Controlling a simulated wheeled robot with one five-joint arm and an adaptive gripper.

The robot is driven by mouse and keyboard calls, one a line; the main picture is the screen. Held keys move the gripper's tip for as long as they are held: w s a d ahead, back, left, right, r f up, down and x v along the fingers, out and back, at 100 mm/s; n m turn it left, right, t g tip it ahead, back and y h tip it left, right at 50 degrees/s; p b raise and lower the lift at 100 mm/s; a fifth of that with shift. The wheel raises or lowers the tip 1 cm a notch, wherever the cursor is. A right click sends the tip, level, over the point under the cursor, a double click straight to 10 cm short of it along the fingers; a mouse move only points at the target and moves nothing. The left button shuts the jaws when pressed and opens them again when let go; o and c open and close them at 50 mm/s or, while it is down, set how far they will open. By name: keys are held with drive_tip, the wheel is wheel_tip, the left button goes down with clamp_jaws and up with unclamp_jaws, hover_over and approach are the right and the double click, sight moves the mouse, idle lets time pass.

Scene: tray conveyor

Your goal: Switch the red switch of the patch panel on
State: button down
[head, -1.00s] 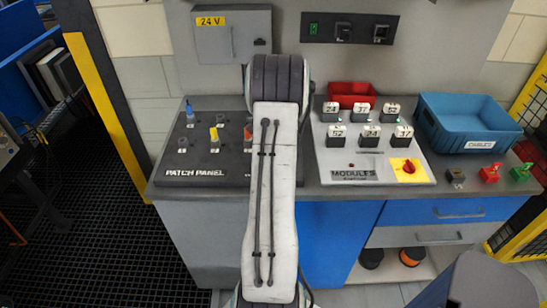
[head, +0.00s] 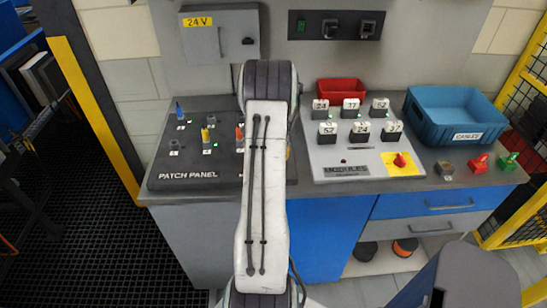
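The dark patch panel (head: 167,187) lies on the counter at the left. A blue peg (head: 180,112) and a yellow peg (head: 206,136) stand on it. An orange-red peg (head: 239,133) shows right at the left edge of my arm and is partly covered by it; it looks like the red switch, but its position is too small to tell. Small green lights show near some of the pegs. My white arm link covers the panel's right side. My gripper is not visible in the head view.
The modules panel (head: 320,175) is on the right, with number blocks and a red knob (head: 400,161) on a yellow plate. A red bin (head: 341,86) and a blue crate (head: 440,140) stand behind and right. Loose red (head: 480,163) and green (head: 508,161) pieces lie at the front right.

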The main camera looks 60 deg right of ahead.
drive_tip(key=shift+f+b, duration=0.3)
drive_tip(key=shift+b, duration=0.2)
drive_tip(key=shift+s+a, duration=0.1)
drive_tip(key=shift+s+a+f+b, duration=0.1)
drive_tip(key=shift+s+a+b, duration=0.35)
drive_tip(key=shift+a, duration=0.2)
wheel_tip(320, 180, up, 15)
drive_tip(key=p, duration=0.1)
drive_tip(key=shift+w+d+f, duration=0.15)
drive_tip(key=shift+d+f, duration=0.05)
idle(0.3)
